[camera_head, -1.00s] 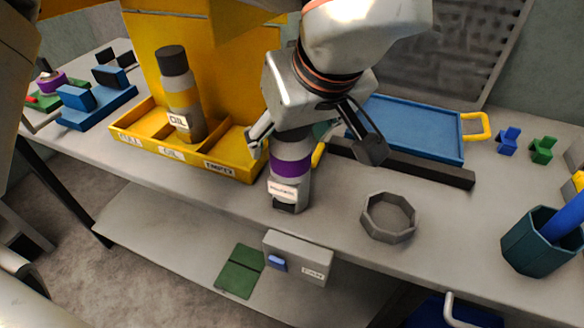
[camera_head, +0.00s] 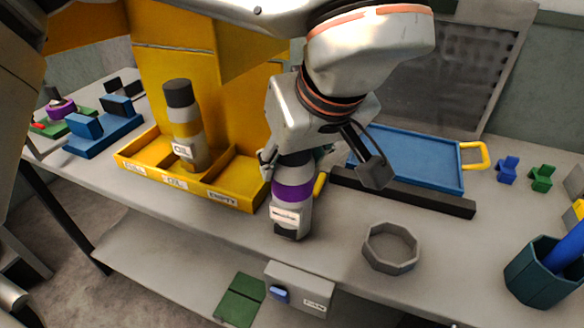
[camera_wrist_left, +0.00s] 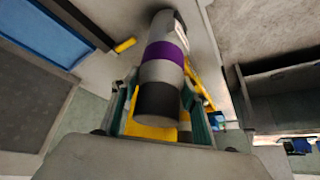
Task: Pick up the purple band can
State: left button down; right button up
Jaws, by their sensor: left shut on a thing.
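The purple band can (camera_head: 293,191) is a grey cylinder with a purple band, a small white label and a dark lower end. It stands nearly upright near the front edge of the workbench (camera_head: 340,235), right of the yellow tray. My left gripper (camera_head: 294,161) reaches down from above and is shut on its upper part. In the left wrist view the can (camera_wrist_left: 165,52) lies between the two fingers, its black end closest to the palm. Whether its base touches the bench is unclear. My right gripper is not in view.
An oil can (camera_head: 185,128) stands in the yellow divided tray (camera_head: 238,201); the compartment nearest the purple band can is empty. A grey ring (camera_head: 391,247), a dark bar (camera_head: 420,194) and a blue tray (camera_head: 415,158) lie to the right. A teal cup (camera_head: 538,275) stands far right.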

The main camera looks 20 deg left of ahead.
pick_arm(q)
notch_tip(320, 180, up, 13)
jog(key=p, duration=0.3)
jog(key=shift+s+r+p, duration=0.1)
jog(key=shift+r+p, duration=0.1)
jog(key=shift+p, duration=0.1)
notch_tip(320, 180, up, 5)
jog(key=shift+r+p, duration=0.15)
jog(key=shift+p, duration=0.6)
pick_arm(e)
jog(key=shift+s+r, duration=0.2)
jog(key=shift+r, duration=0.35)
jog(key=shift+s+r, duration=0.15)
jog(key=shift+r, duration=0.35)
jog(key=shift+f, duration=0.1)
